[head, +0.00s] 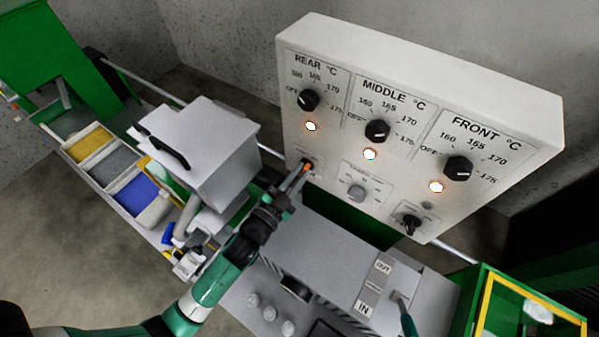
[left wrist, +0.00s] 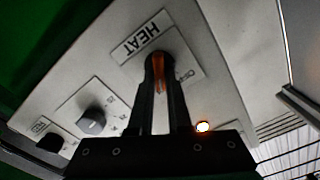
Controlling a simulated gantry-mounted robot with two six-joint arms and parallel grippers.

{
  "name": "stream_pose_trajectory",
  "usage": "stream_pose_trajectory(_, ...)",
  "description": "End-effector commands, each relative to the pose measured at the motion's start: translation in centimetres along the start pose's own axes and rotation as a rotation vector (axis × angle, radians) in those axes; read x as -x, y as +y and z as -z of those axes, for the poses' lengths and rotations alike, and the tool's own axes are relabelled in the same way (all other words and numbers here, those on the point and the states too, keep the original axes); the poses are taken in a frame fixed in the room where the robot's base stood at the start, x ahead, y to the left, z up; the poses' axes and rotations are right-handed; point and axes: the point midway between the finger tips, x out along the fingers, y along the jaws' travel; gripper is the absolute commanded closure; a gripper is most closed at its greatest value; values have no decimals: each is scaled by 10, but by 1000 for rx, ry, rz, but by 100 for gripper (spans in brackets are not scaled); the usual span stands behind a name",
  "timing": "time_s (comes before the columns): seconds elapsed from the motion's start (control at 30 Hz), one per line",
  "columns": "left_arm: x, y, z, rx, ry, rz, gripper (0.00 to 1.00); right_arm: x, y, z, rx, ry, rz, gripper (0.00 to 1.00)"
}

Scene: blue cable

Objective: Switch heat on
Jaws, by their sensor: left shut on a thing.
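The heat switch (left wrist: 158,64) is a dark knob with an orange-lit part on a white plate marked HEAT (left wrist: 142,36). In the head view the same orange glow (head: 307,167) shows at the lower left of the white control panel (head: 400,60). My left gripper (left wrist: 160,85) is shut on the heat switch, with one finger on each side of it. In the head view my left gripper (head: 298,180) reaches up to the panel and partly hides the switch. My right gripper is not clearly in view.
Rear (head: 308,100), middle (head: 377,131) and front (head: 458,168) dials each have a lit lamp below. A grey knob (head: 357,193) and a dark knob (head: 411,224) sit on the lower panel. A grey box (head: 215,140) stands to the left, and an IN/OUT plate (head: 374,287) lies below.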

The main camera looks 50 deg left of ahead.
Motion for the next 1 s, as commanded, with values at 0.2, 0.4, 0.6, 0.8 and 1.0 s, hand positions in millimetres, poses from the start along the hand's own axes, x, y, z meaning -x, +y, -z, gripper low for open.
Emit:
stream_pose_trajectory(0.2, 0, 0, 0, -8, 0, 0, 100, 0, 0, 0, 0, 0, 0, 24)
stream_pose_trajectory(0.4, 0, 0, 0, -7, 0, 0, 75, 0, 0, 0, 0, 0, 0, 24)
stream_pose_trajectory(0.6, 0, 0, 0, -5, 0, 0, 54, 0, 0, 0, 0, 0, 0, 24)
stream_pose_trajectory(0.8, 1, 0, 0, -5, 0, 0, 54, 0, 0, 0, 0, 0, 0, 24)
stream_pose_trajectory(1.0, 24, 2, -2, -5, -1, -2, 54, 3, 0, -3, 0, 0, 0, 24)
